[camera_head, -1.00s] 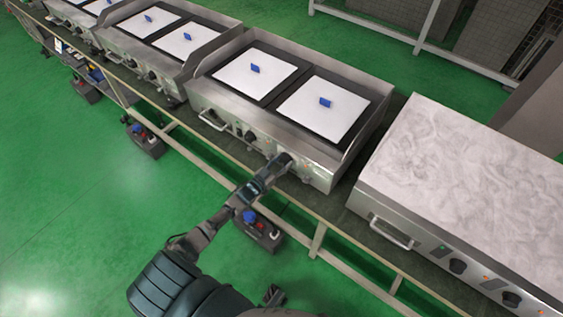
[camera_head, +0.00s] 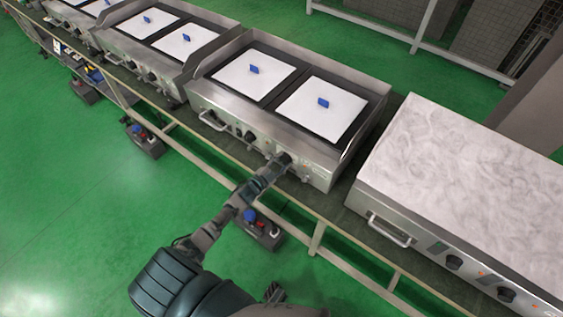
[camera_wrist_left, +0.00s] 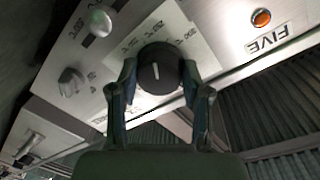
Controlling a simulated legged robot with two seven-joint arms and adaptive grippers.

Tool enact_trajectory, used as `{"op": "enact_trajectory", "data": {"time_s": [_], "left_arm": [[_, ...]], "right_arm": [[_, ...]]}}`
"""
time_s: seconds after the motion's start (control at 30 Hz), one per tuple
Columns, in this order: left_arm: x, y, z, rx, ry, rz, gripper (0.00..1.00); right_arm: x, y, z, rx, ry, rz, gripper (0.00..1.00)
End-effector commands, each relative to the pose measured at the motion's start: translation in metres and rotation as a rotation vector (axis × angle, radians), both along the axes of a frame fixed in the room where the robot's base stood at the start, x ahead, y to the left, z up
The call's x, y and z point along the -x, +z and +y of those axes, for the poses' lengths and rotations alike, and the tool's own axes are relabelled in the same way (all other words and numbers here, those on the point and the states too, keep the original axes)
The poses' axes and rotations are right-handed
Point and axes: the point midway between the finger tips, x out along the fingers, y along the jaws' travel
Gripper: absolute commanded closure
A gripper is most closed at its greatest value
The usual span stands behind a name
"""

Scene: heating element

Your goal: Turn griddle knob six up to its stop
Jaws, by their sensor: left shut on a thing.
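My left gripper (camera_head: 280,163) reaches the front panel of the middle griddle (camera_head: 238,107), near its right end. In the left wrist view the left gripper (camera_wrist_left: 159,80) has one finger on each side of a round black knob (camera_wrist_left: 158,66), shut on it. A white pointer line shows on the knob's face, and a printed scale plate lies behind it.
An amber lamp (camera_wrist_left: 261,18), a silver button (camera_wrist_left: 100,23) and a grey knob (camera_wrist_left: 71,81) are on the same panel. A white-topped unit (camera_head: 470,185) stands to the right. A box with a blue button (camera_head: 262,232) sits below the bench rail.

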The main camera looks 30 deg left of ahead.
Motion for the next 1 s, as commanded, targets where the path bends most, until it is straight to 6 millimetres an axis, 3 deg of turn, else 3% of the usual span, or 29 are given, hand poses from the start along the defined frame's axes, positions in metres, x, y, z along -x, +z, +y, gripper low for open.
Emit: {"op": "enact_trajectory", "data": {"time_s": [0.57,0.6,0.67,1.0], "left_arm": [[0.0013,-0.0029,-0.0031,-0.033,-0.004,0.003,0.87],[0.0012,-0.0028,-0.0032,-0.032,-0.005,0.002,0.45],[0.0011,-0.0024,-0.0033,-0.032,-0.004,0.001,0.30],[0.0019,0.0002,-0.0014,-0.032,-0.003,-0.003,0.27]], "right_arm": [[0.0016,-0.0021,0.0001,0.000,0.000,0.003,0.60],[0.0014,-0.0021,0.0001,-0.001,0.000,0.002,0.60],[0.0013,-0.0020,0.0001,-0.001,0.000,0.002,0.60],[-0.0023,-0.0009,0.0012,-0.003,0.000,-0.004,0.60]]}}
